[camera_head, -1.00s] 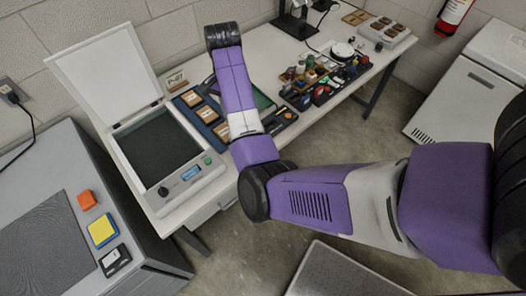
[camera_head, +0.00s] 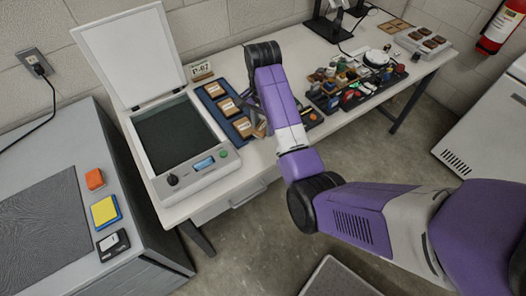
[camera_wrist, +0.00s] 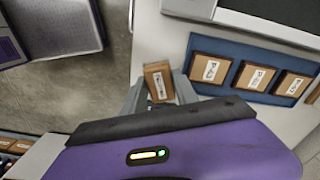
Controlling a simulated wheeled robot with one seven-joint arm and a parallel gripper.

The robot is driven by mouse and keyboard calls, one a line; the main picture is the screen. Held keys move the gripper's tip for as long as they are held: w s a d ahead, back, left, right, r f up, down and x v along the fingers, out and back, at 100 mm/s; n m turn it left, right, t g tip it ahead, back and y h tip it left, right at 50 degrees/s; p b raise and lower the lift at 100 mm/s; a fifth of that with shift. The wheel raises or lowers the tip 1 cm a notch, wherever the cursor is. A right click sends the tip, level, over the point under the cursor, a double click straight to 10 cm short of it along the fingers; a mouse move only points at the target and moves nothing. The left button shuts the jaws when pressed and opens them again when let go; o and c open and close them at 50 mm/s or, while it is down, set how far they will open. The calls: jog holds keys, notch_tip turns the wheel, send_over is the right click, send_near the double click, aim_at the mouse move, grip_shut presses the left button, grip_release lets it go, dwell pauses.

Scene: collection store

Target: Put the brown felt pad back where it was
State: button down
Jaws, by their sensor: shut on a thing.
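My gripper (camera_wrist: 158,88) is shut on a brown block with a white label (camera_wrist: 157,80). In the head view the held block (camera_head: 260,130) shows partly behind my arm, close to the near right end of a blue tray (camera_head: 220,119). The tray also shows in the wrist view (camera_wrist: 205,89), right of the held block, with three similar brown labelled blocks (camera_wrist: 253,77) in a row. I cannot tell whether the held block touches the tray or table. No piece is clearly recognisable as felt. Brown pieces (camera_head: 425,42) lie on a grey holder at the far right.
A scanner-like device with a raised white lid (camera_head: 131,55) stands left of the tray. A small sign card (camera_head: 202,70) stands behind the tray. A dark organiser with many small items (camera_head: 345,85) is to the right. The white table's front edge is close to my gripper.

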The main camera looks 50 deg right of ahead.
aim_at(263, 151)
notch_tip(263, 151, down, 11)
jog(key=shift+r, duration=0.2)
jog(key=shift+f, duration=0.2)
jog(key=c, duration=0.9)
grip_release()
jog(key=shift+c, duration=0.2)
jog(key=shift+r, duration=0.1)
notch_tip(263, 151, up, 12)
jog(key=shift+r, duration=0.15)
